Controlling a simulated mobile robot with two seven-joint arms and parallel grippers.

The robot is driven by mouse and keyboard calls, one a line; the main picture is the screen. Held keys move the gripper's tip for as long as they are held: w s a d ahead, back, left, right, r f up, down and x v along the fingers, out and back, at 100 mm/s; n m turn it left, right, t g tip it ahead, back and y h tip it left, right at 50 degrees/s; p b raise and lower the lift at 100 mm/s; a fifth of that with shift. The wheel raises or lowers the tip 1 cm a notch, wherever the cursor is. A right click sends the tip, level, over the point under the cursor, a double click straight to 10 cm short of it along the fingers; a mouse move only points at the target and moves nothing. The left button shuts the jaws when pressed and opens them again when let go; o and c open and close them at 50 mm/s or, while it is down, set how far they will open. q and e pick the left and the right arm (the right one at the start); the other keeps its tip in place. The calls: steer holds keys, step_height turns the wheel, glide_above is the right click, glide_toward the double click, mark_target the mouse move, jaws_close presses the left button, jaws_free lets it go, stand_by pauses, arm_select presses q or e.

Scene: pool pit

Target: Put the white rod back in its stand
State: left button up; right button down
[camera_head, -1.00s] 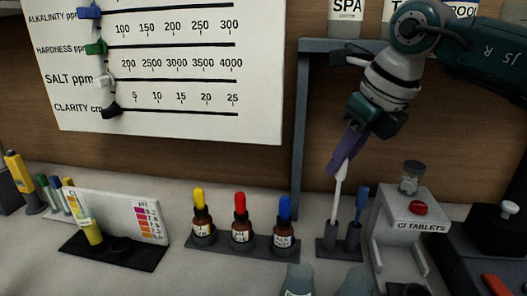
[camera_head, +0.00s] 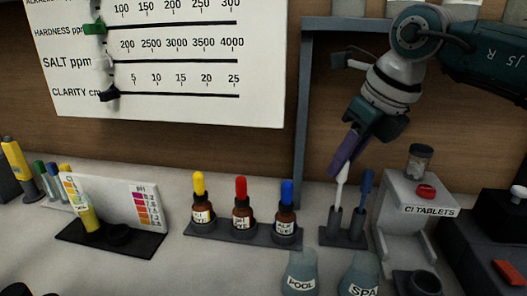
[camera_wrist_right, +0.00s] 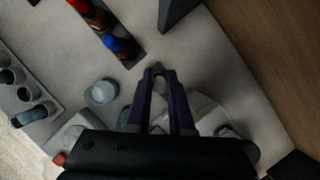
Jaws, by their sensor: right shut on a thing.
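The white rod (camera_head: 341,188) stands nearly upright, leaning slightly, over the left tube of its dark stand (camera_head: 343,238). Its lower end appears to be inside that tube; how deep it sits I cannot tell. My right gripper (camera_head: 340,170), with purple fingers, is shut on the rod's upper end from above. In the right wrist view the gripper (camera_wrist_right: 159,75) shows with its fingertips close together, and the rod is hard to make out there. A blue rod (camera_head: 364,190) stands in the right tube of the same stand. My left gripper is not in view.
A Cl tablets dispenser (camera_head: 418,205) stands close right of the stand. A rack of dropper bottles (camera_head: 242,235) is to the left. Pool (camera_head: 299,273) and spa (camera_head: 359,275) cups are in front. A grey frame post (camera_head: 302,130) rises behind left.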

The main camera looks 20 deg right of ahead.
steer(key=shift+f+b, duration=0.6)
steer(key=shift+f, duration=0.3)
stand_by(0.8)
steer(key=c, duration=0.7)
jaws_free()
step_height(320, 180, up, 7)
steer(key=p, duration=0.5)
steer(key=shift+r+p, duration=0.1)
steer(key=shift+p, duration=0.25)
